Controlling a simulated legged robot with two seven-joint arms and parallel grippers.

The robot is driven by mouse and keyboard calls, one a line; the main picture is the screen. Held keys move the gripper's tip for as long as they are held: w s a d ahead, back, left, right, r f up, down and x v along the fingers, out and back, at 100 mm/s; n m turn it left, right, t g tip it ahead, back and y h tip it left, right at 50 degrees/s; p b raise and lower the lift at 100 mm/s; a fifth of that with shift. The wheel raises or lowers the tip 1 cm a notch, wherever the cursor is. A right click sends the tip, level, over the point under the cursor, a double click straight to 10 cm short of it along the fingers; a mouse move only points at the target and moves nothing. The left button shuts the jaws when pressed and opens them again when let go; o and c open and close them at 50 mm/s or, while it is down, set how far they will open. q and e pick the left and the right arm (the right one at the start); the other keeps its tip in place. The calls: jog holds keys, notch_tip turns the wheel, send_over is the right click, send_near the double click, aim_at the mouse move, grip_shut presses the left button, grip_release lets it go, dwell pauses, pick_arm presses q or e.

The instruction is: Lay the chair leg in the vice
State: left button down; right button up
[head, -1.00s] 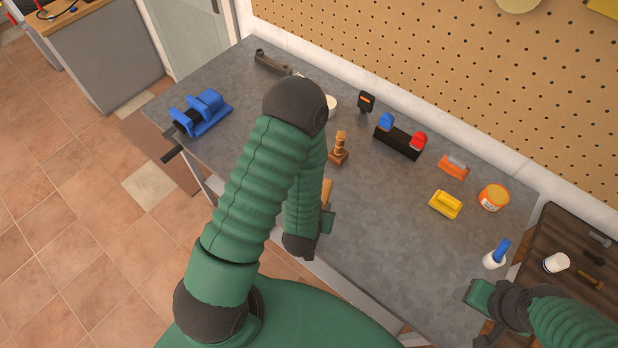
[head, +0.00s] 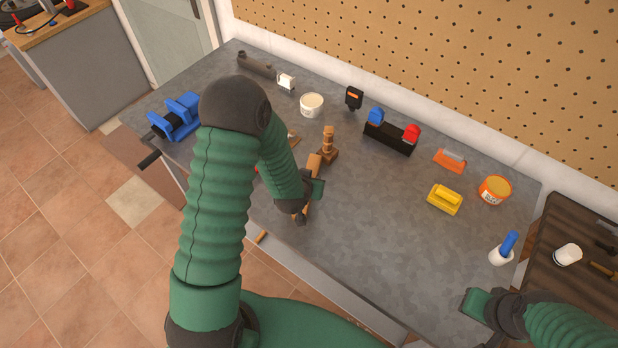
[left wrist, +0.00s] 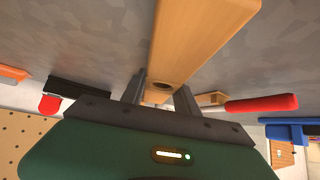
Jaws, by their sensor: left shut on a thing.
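The chair leg, a light wooden bar, is in my left gripper (head: 308,192); part of it (head: 314,166) shows beside the gripper in the head view. In the left wrist view the chair leg (left wrist: 195,45) runs up out of the picture, with a round hole near the fingers (left wrist: 160,97) that are shut on it. It is over the grey bench, but I cannot tell its height. The blue vice (head: 178,118) is at the bench's left end, apart from the leg, its dark handle sticking out in front. My right gripper (head: 478,305) is at the bench's front right; its fingers are unclear.
A red handle (left wrist: 262,104) shows in the left wrist view. A white tub (head: 312,105), black rack (head: 388,138), yellow block (head: 444,199) and orange tin (head: 494,189) stand on the bench.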

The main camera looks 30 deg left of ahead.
pick_arm(q)
jog(key=shift+a+f, duration=0.1)
jog(key=c, duration=0.9)
grip_release()
jog(key=shift+a, duration=0.25)
jog(key=shift+d, duration=0.15)
